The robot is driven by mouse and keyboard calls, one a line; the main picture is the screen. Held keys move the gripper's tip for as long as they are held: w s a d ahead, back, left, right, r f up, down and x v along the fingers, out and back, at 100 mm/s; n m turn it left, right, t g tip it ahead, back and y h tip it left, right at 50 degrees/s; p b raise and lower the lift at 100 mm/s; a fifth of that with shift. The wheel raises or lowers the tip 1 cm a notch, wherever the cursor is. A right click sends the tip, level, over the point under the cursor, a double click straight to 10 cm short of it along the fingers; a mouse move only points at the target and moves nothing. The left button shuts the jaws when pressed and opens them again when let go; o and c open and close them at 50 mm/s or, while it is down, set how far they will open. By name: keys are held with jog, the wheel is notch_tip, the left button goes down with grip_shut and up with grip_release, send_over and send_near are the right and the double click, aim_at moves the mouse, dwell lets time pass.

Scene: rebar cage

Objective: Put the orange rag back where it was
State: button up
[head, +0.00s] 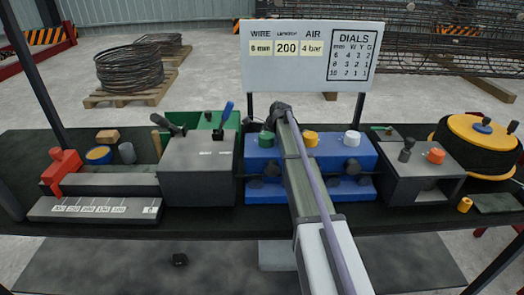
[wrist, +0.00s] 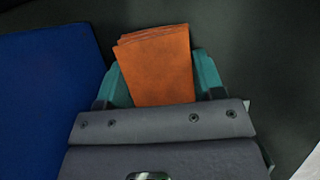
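The orange rag (wrist: 155,65) is a folded, layered piece in the wrist view. It lies between the two teal fingers of my gripper (wrist: 161,78), which press close on its left and right sides. My gripper is shut on it. The rag's near end is hidden by the grey gripper body. In the head view my arm reaches over the blue machine (head: 262,160), and its end is at the machine's back edge. The fingers and the rag cannot be seen there.
A blue surface (wrist: 45,95) is close on the left in the wrist view, with a dark surface (wrist: 255,50) beyond the rag. On the bench stand a grey box (head: 198,170) to the left, another grey machine (head: 420,178) and a yellow-black reel (head: 476,145) to the right.

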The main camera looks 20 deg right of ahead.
jog(key=o, duration=0.5)
jog(key=shift+c, duration=0.2)
jog(key=shift+r, duration=0.1)
jog(key=shift+r+p, duration=0.35)
jog(key=shift+p, duration=0.15)
jog(key=p+v, duration=1)
jog(key=v, duration=0.1)
jog(key=shift+r+p, duration=0.4)
jog(key=shift+o, duration=0.4)
jog(key=shift+d+f, duration=0.15)
jog(key=shift+f, duration=0.05)
